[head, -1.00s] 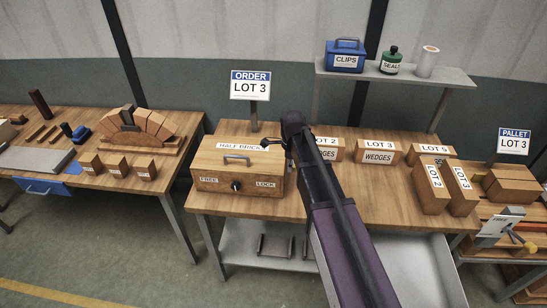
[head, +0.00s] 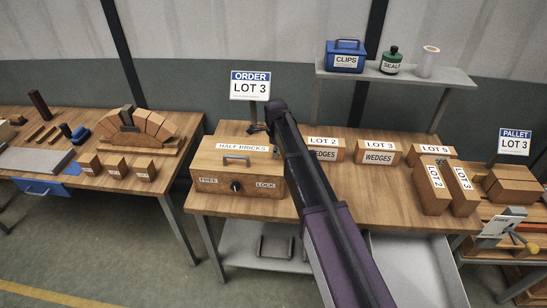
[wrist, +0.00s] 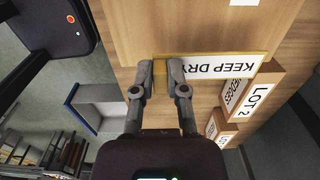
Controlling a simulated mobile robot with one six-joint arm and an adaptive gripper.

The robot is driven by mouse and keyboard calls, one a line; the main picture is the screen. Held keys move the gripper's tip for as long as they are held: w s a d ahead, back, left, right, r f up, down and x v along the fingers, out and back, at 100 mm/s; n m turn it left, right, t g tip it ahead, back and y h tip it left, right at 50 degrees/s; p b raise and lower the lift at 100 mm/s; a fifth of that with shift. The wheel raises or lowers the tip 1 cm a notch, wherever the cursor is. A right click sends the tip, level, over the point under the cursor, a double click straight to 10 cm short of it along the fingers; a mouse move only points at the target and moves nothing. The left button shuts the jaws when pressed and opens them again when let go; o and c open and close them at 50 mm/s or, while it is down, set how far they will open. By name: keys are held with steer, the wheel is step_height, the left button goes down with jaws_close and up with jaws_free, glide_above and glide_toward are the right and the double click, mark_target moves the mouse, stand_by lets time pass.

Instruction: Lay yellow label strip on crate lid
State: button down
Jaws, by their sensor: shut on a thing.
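The yellow label strip (wrist: 266,58) carries a white "KEEP DRY" face, upside down in the wrist view. My gripper (wrist: 161,70) is shut on its left end, and the rest sticks out to the right. A wooden surface lies beyond the strip; I cannot tell whether they touch. In the head view my gripper (head: 257,128) is just behind the crate, near its back right corner, and the strip cannot be made out. The wooden crate (head: 215,184) has "FREE" and "LOCK" on its front, a dark knob, and a lid (head: 210,158) with a grey handle and a "HALF BRICKS" label.
Wedge boxes marked LOT 2 (head: 326,154) and LOT 3 (head: 377,158) stand right of my arm. The order sign (head: 250,86) stands behind the crate. A raised shelf (head: 440,76) holds the clips box, seals bottle and a roll. The bench front right of my arm is clear.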

mark_target(274, 162)
steer(key=shift+w+a, duration=0.3)
steer(key=shift+w, duration=0.2)
step_height(274, 162, down, 4)
steer(key=b, duration=0.3)
steer(key=shift+a+r+b, duration=0.1)
steer(key=shift+r+b, duration=0.05)
steer(key=shift+b, duration=0.2)
steer(key=c, duration=0.7)
jaws_free()
steer(key=shift+o, duration=0.2)
step_height(274, 162, up, 12)
steer(key=p, duration=1.2)
